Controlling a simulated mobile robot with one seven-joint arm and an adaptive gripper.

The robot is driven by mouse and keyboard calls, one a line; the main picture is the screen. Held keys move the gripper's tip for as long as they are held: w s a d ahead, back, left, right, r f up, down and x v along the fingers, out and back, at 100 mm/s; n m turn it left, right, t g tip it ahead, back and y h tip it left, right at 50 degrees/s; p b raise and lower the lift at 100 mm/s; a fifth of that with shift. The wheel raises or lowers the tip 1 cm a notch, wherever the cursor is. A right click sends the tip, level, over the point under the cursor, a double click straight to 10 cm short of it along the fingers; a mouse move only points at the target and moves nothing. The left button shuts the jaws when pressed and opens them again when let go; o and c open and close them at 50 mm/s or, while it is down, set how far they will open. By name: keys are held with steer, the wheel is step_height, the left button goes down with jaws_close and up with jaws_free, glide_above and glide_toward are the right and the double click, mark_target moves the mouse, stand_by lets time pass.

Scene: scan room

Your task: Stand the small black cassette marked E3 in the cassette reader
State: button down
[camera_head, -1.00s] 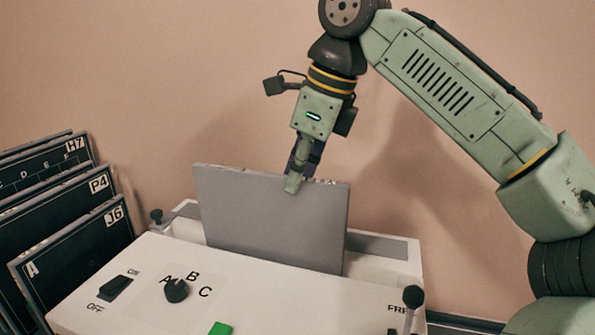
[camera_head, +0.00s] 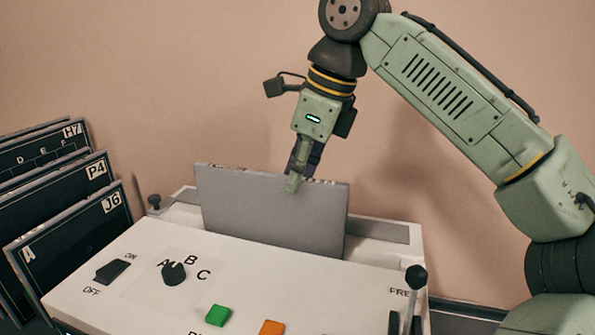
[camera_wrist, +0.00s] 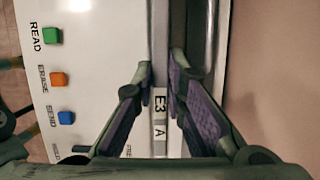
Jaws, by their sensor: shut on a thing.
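The cassette marked E3 (camera_head: 270,215) stands upright, its broad grey face showing in the head view. Its lower part is hidden inside the slot of the white cassette reader (camera_head: 255,272). My gripper (camera_head: 298,181) is shut on the cassette's top edge, a little right of its middle. In the wrist view, the labels E3 and A show on the cassette's edge (camera_wrist: 159,103) between my two fingers (camera_wrist: 161,72). How deep the cassette sits in the slot cannot be told.
More black cassettes, among them J6 (camera_head: 75,240) and P4 (camera_head: 60,188), stand at the left. The reader's top carries an ON/OFF switch (camera_head: 111,271), a dial (camera_head: 174,273), a green button (camera_head: 218,315), an orange button (camera_head: 271,328) and a lever (camera_head: 416,279). A wall rises behind.

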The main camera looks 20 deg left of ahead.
steer(key=shift+f+b, duration=0.7)
steer(key=shift+f, duration=0.5)
steer(key=c, duration=1.5)
jaws_free()
steer(key=shift+c, duration=0.2)
steer(key=v, duration=1.2)
